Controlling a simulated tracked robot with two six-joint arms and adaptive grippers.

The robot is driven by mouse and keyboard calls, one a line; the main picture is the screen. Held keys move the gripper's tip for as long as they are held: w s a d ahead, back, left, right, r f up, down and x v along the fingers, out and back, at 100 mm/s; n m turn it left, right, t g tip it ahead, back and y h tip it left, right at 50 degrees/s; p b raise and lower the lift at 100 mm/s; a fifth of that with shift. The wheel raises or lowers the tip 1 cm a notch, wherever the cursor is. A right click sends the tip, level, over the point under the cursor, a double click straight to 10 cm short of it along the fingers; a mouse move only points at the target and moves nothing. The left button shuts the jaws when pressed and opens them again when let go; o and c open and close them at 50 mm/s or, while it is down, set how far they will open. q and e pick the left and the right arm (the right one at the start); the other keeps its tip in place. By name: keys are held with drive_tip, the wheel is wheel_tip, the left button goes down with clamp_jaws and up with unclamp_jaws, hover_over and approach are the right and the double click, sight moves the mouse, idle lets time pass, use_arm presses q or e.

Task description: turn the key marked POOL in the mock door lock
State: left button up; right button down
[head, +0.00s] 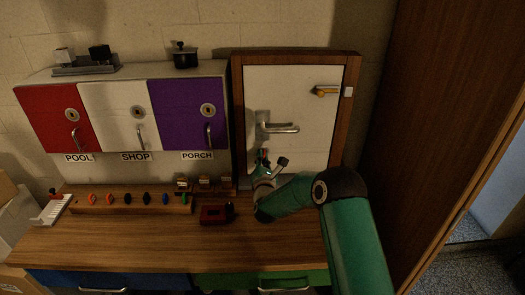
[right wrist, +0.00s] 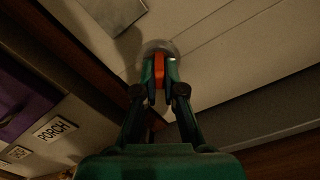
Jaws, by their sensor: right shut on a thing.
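My right gripper (right wrist: 160,68) is shut on an orange-red key (right wrist: 159,70). No marking on it can be read. In the right wrist view the key's far end meets or lies in front of a round silver lock (right wrist: 152,47) on the white mock door; I cannot tell how deep it sits. In the head view my right gripper (head: 262,158) is at the lower left of the mock door (head: 310,100), below its lever handle (head: 280,128), and hides the lock and key. My left gripper is not in view.
A wooden key rack (head: 130,207) with several coloured keys stands on the bench (head: 150,243). Above it are the red (head: 52,112), white and purple (head: 182,102) cabinets, labelled POOL, SHOP and PORCH. A small dark red block (head: 217,214) lies near my right arm. A brass latch (head: 326,91) is at the door's upper right.

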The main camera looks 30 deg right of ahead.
drive_tip(key=shift+f, duration=0.15)
drive_tip(key=c, duration=1.2)
unclamp_jaws()
drive_tip(key=v, duration=1.2)
